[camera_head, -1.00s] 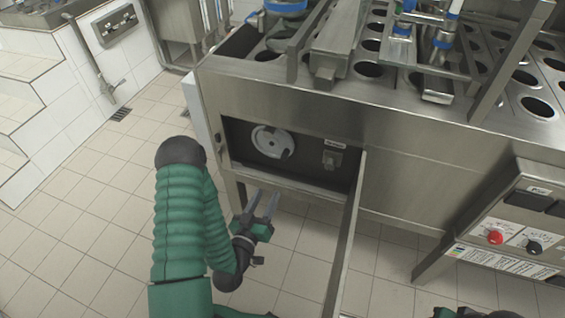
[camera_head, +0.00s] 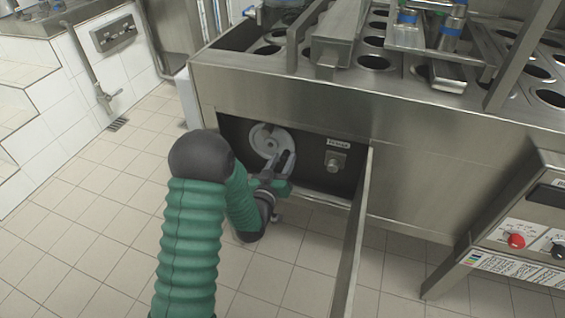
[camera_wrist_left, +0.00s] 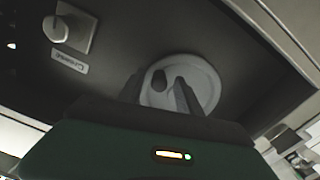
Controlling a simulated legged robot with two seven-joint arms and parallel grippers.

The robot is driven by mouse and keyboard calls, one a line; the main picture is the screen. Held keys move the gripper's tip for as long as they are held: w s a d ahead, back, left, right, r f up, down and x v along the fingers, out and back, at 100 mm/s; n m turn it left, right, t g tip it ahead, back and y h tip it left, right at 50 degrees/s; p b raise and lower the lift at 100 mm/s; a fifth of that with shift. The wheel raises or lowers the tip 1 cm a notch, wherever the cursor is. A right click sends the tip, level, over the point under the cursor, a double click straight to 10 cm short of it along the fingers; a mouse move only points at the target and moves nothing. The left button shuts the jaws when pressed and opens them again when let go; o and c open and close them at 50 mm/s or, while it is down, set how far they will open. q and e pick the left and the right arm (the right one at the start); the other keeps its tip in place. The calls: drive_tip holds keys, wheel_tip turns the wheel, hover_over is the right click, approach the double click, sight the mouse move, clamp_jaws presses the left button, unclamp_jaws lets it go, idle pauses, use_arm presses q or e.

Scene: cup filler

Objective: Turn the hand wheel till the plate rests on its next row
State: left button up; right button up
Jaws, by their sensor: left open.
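The pale grey hand wheel (camera_head: 265,140) sits on the back wall of the open compartment in the machine's front. It also shows in the left wrist view (camera_wrist_left: 205,77), with a dark knob (camera_wrist_left: 158,79) on its face. My left gripper (camera_head: 279,163) is open in front of the wheel's lower right part. In the left wrist view its two fingers (camera_wrist_left: 158,95) stand apart with the knob seen between their tips; I cannot tell whether they touch it. The plate with holes (camera_head: 376,62) shows in the machine's top. My right gripper is out of view.
A square latch or knob (camera_head: 335,163) with a label above it sits right of the wheel. The compartment's open door (camera_head: 352,235) juts out toward me on the right. A control panel with a red button (camera_head: 516,241) stands at far right. The tiled floor (camera_head: 70,240) is clear at left.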

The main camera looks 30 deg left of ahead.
use_arm(q)
drive_tip(key=shift+c, duration=0.3)
clamp_jaws()
idle(1.1)
